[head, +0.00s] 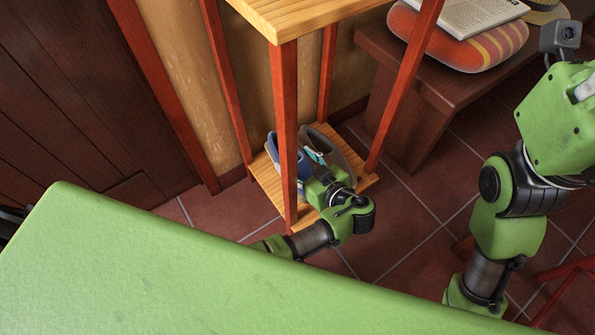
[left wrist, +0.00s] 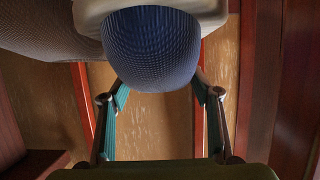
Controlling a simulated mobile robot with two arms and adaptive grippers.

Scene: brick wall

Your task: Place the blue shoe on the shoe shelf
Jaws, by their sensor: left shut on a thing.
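The blue shoe (head: 291,156) is at the lower board of the shoe shelf (head: 268,183), behind a red post. In the left wrist view its rounded, ribbed blue toe (left wrist: 152,48) fills the upper middle, with a pale sole edge above. My left gripper (head: 314,156) reaches in between the posts and is shut on the blue shoe; its teal-padded fingers (left wrist: 160,92) show on both sides of the toe. The contact is partly hidden. I cannot tell whether the shoe's full weight rests on the board. My right arm is at the right; its fingers are out of view.
A grey shoe (head: 342,151) sits right of the blue one on the same board. Red posts and the upper board (head: 300,14) frame the space tightly. A dark bench (head: 400,70) with a striped cushion (head: 470,48) stands at right. Tiled floor lies between.

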